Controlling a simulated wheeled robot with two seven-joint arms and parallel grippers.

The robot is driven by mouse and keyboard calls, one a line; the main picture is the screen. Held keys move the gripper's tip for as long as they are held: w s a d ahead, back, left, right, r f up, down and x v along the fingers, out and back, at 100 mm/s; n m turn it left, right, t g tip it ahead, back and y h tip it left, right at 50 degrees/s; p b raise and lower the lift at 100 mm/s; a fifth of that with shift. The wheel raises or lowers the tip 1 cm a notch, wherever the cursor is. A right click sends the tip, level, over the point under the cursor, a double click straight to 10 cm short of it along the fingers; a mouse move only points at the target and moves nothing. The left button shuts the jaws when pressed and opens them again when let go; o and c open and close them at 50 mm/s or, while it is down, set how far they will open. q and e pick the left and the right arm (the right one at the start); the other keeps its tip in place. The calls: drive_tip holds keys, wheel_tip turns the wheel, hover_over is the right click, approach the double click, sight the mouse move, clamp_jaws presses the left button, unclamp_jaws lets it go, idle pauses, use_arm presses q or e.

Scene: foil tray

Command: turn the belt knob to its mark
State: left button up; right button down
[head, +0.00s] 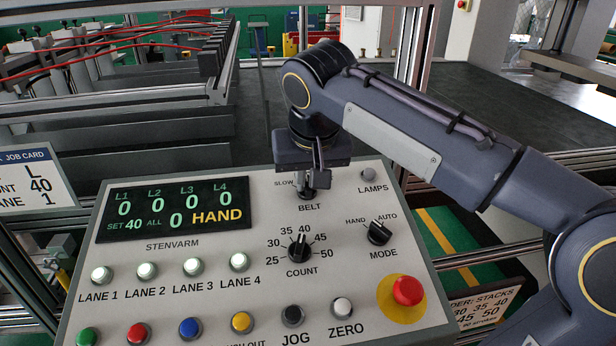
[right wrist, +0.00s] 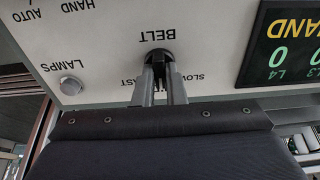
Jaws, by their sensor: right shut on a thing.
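The belt knob (right wrist: 157,58) is a small black knob above the BELT label on the sloping control panel (head: 255,290). My right gripper (head: 306,190) comes down on it from above and is shut on it. In the right wrist view the two grey fingers (right wrist: 159,84) reach to the knob, one on each side. The SLOW label shows left of the gripper in the head view; the other label is partly covered by the fingers. The knob's pointer and its mark are hidden, so its setting cannot be told. My left gripper is not in view.
The COUNT knob (head: 299,247) and MODE knob (head: 379,232) sit close below the gripper. The LAMPS button (head: 367,174) is to its right. A red stop button (head: 407,290) is at lower right. The display (head: 178,209) reads HAND. A job card (head: 36,180) stands left.

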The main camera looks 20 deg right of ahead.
drive_tip(key=shift+n, duration=0.3)
drive_tip(key=n, duration=0.4)
drive_tip(key=shift+n+y, duration=0.3)
drive_tip(key=shift+n, duration=2.4)
drive_tip(key=c, duration=1.5)
unclamp_jaws()
drive_tip(key=v, duration=0.8)
drive_tip(key=shift+w+d, duration=0.1)
drive_tip(key=shift+d, duration=0.1)
